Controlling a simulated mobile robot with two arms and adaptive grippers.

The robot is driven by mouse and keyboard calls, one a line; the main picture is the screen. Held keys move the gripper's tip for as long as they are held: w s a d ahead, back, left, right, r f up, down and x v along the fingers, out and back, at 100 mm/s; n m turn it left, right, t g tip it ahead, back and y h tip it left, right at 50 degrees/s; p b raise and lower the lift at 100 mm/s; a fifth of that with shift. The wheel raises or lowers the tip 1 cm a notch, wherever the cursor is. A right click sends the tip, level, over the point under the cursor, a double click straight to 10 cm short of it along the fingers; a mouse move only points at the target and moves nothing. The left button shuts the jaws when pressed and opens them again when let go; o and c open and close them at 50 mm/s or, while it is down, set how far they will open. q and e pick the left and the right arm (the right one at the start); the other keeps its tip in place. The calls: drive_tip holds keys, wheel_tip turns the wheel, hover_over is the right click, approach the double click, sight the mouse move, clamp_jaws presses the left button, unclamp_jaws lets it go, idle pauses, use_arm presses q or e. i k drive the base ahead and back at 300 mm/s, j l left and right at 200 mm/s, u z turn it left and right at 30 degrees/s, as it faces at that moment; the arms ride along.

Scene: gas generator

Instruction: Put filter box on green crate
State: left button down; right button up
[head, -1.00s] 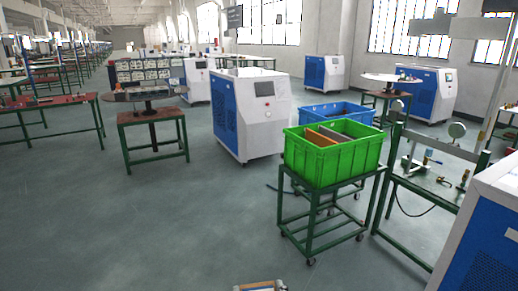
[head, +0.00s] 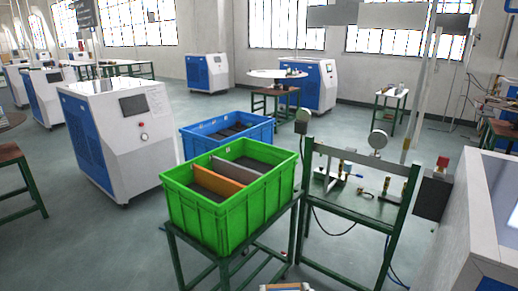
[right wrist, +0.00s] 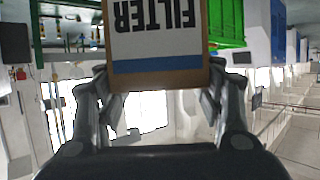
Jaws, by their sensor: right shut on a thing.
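The filter box (right wrist: 157,40) is a brown carton with a white label, a blue stripe and the word FILTER, upside down in the right wrist view. My right gripper (right wrist: 158,85) is shut on it, one finger at each side. In the head view only a small part of the box (head: 285,287) shows at the bottom edge. The green crate (head: 212,210) stands ahead on a green wheeled stand, with an orange divider (head: 213,171) and a grey divider inside. The box is apart from the crate, on the near side. My left gripper is not in view.
A blue crate (head: 197,143) stands just behind the green one. A green workbench (head: 352,202) with gauges is close on the right. A white and blue cabinet (head: 130,135) is at left, another machine (head: 480,220) at near right. Floor at front left is clear.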

sight(253, 164)
drive_tip(key=i+l, duration=0.15)
drive_tip(key=i, duration=0.45)
drive_tip(key=i+l, duration=0.1)
drive_tip(key=i, duration=0.55)
drive_tip(key=i+l+u, duration=0.25)
drive_tip(key=u, duration=0.15)
drive_tip(key=i+l+u, duration=0.6)
drive_tip(key=l+u, duration=0.2)
drive_tip(key=i+l+u, duration=0.15)
drive_tip(key=l+u, duration=0.2)
drive_tip(key=l, duration=0.25)
drive_tip(key=l+u, duration=0.1)
drive_tip(key=l, duration=0.35)
drive_tip(key=i+l+u, duration=0.15)
drive_tip(key=l, duration=0.35)
